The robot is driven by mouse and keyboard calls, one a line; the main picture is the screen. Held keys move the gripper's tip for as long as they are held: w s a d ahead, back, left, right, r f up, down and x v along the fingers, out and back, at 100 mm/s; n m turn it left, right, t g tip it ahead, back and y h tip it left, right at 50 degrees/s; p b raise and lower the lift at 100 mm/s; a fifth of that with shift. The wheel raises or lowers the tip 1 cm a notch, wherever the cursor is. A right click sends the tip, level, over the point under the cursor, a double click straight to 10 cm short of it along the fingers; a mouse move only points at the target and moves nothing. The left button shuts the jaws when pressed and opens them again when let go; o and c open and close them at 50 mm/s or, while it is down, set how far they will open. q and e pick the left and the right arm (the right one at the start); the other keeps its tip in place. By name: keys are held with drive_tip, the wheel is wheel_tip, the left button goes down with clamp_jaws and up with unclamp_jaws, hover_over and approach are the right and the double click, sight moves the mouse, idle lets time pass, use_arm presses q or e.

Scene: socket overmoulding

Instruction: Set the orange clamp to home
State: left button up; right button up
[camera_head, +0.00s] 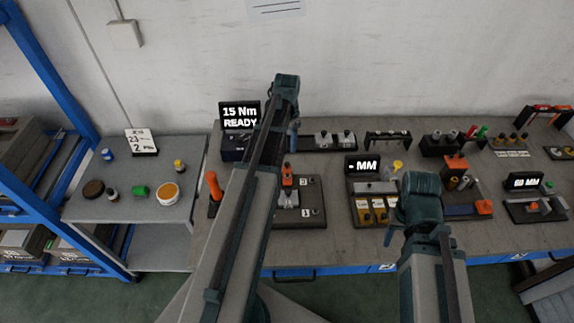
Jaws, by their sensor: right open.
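The orange clamp (287,175) stands on a dark fixture board (310,222) left of the middle of the bench. The board carries tags marked 2 and 1 on its right side, and a pale metal part lies in front of the clamp. My left arm passes just left of the clamp and covers the board's left part; its gripper cannot be made out. My right gripper (389,237) is open, small in view near the bench front, right of the clamp board and apart from the clamp. The clamp's exact setting is too small to read.
A display reading "15 Nm READY" (240,115) stands behind my left arm. A "MM" display (362,166) stands over a board with yellow bins. An upright orange handle (213,186) is at the bench's left end. A grey shelf (130,207) with small jars stands farther left.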

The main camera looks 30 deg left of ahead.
sight(287, 163)
use_arm(q)
wheel_tip(287, 163, down, 10)
drive_tip(key=b, duration=0.8)
drive_tip(key=shift+r, duration=0.25)
clamp_jaws()
idle(0.8)
